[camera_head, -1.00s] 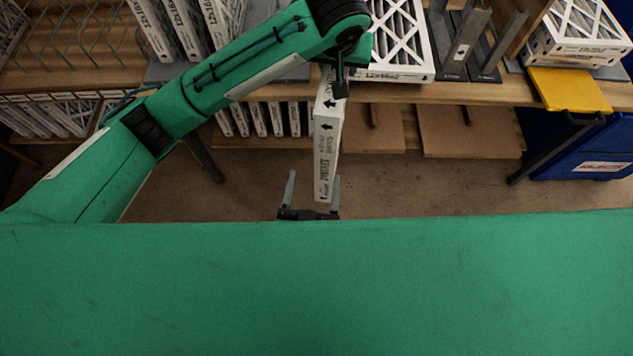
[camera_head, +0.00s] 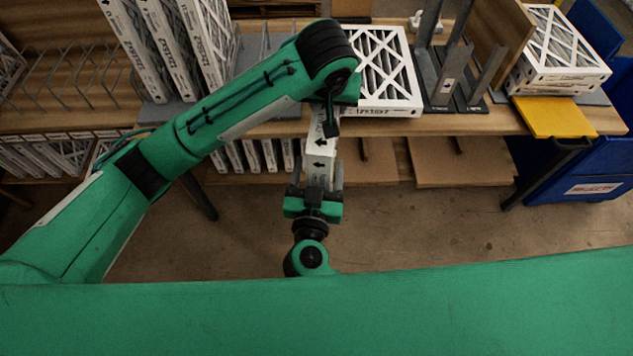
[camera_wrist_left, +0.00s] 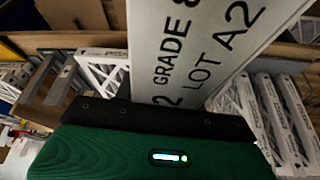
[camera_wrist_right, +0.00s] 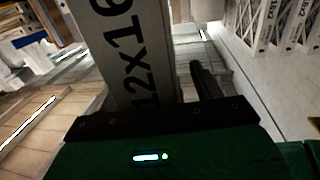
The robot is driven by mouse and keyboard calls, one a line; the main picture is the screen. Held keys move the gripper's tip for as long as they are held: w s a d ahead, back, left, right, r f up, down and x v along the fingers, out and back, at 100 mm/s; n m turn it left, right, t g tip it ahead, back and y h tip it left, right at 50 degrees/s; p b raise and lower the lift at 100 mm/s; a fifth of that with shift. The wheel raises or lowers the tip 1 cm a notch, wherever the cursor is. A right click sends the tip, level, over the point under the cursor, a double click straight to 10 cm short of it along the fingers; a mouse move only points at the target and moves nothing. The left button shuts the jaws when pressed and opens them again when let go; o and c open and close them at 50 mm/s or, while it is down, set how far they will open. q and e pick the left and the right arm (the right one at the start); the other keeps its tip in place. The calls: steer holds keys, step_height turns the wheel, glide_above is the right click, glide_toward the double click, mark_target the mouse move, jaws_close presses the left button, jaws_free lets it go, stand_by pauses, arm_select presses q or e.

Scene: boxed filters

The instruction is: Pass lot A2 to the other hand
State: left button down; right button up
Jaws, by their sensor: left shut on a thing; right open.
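The lot A2 filter (camera_head: 321,150) is a narrow white box with black print and arrows, hanging upright below my left gripper (camera_head: 331,122). My left gripper is shut on its upper end. The left wrist view shows "LOT A2" on the box (camera_wrist_left: 215,50). My right gripper (camera_head: 317,182) is open below, with its fingers on either side of the box's lower end. In the right wrist view the box (camera_wrist_right: 130,50) stands close in front of the jaws, showing "12x16" print. A dark finger shows beside it; whether it touches is unclear.
A wooden shelf (camera_head: 470,122) runs behind the filter. On it are a flat-lying filter (camera_head: 385,70), upright filters (camera_head: 205,45) at left, grey dividers (camera_head: 455,70) and stacked filters (camera_head: 560,55). A yellow panel (camera_head: 556,117) and a blue bin (camera_head: 595,170) are at right.

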steer(key=shift+w, duration=0.2)
steer(key=shift+c, duration=0.5)
steer(key=c, duration=1.1)
arm_select(q)
steer(key=c, duration=0.7)
jaws_free()
steer(key=shift+c, duration=0.2)
arm_select(e)
steer(key=shift+o, duration=0.2)
arm_select(q)
steer(key=shift+r, duration=0.1)
